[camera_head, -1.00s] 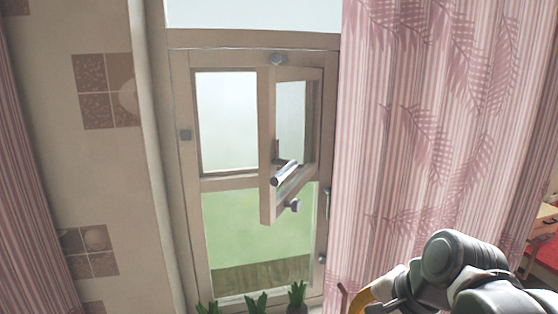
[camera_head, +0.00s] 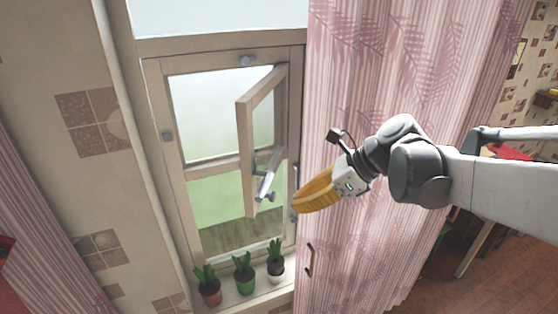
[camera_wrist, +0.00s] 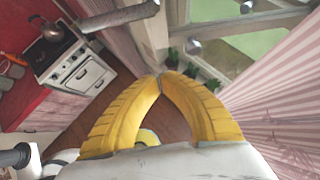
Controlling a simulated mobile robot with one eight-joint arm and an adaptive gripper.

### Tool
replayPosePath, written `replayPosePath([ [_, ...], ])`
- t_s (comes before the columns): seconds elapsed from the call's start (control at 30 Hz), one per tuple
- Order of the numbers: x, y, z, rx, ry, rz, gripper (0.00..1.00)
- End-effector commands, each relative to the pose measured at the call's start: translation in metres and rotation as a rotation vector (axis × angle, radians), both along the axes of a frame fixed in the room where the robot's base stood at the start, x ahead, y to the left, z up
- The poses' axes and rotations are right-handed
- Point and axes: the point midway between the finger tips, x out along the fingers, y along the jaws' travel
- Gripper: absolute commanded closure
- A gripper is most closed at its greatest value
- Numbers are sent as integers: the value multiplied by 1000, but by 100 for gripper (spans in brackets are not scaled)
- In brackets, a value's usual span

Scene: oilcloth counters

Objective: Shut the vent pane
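The vent pane (camera_head: 246,150) is a small beige-framed glazed leaf in the upper part of the window. It stands open, swung into the room from its right side. A silver lever handle (camera_head: 266,178) sits on its frame. My gripper (camera_head: 298,206), with yellow fingers, is just right of the pane, in front of the curtain, and looks apart from the pane. In the wrist view the fingertips (camera_wrist: 160,76) meet with nothing between them. A grey bar (camera_wrist: 125,16) crosses the top of that view; I cannot tell for sure whether it is the handle.
Several potted plants (camera_head: 243,274) stand on the sill below. A pink striped curtain (camera_head: 375,80) hangs right of the window, close behind my arm. Tiled wall (camera_head: 60,170) lies to the left. The wrist view shows a white stove (camera_wrist: 78,72) with a kettle (camera_wrist: 52,30), farther off.

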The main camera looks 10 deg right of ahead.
Motion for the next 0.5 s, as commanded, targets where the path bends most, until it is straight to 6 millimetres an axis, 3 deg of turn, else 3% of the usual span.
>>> replayPosePath([
  [0.3,18,46,-44,-1,-2,4,100],
  [0.5,28,71,-42,-2,-2,4,100],
])
